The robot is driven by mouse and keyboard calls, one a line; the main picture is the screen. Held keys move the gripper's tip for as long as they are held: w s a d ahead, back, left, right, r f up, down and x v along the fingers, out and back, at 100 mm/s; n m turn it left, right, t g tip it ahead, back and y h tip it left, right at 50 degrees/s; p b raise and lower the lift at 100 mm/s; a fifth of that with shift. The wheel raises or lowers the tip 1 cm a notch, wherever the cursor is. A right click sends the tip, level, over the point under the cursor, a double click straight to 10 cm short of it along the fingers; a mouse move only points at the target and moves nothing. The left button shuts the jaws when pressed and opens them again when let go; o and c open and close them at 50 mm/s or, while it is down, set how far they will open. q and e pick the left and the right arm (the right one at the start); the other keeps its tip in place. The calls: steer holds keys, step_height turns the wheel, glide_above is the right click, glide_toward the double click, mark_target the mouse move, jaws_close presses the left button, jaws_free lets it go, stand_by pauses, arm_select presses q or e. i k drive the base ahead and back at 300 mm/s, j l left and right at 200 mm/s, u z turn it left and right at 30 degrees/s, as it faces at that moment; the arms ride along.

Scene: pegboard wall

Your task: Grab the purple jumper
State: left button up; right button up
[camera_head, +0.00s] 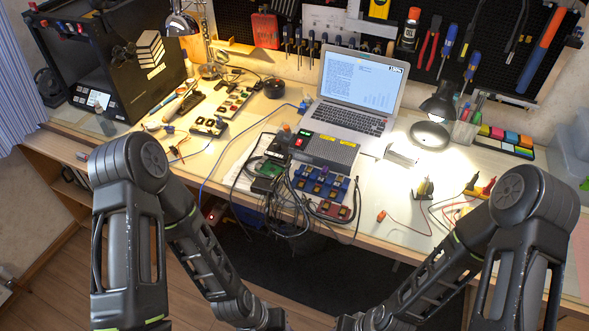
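I cannot make out a purple jumper for certain. Thin jumper wires lie on the workbench (225,150): a red one at the left and red and yellow ones at the right. A dark tangle of cables (290,212) hangs over the front edge, beside a row of blue modules (322,184). Any purple wire there is too small to tell. Both my arms reach down to the bottom edge of the picture, in front of the bench. Neither gripper shows.
An open laptop (355,90) stands at the back, with a grey power box (325,150) in front. A black printer-like box (110,60) stands at the left. A lit lamp (438,105) is at the right. Tools hang on the pegboard (480,20). Small boards lie left of centre.

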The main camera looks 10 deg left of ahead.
mark_target(324, 171)
steer(key=i+j, duration=0.1)
steer(key=j, duration=0.35)
steer(key=i+j, duration=0.15)
steer(key=j, duration=0.3)
steer(key=i+j, duration=0.1)
steer(key=j, duration=0.35)
steer(key=i+j, duration=0.15)
steer(key=j, duration=0.3)
steer(key=j+z, duration=0.1)
steer(key=z, duration=2.25)
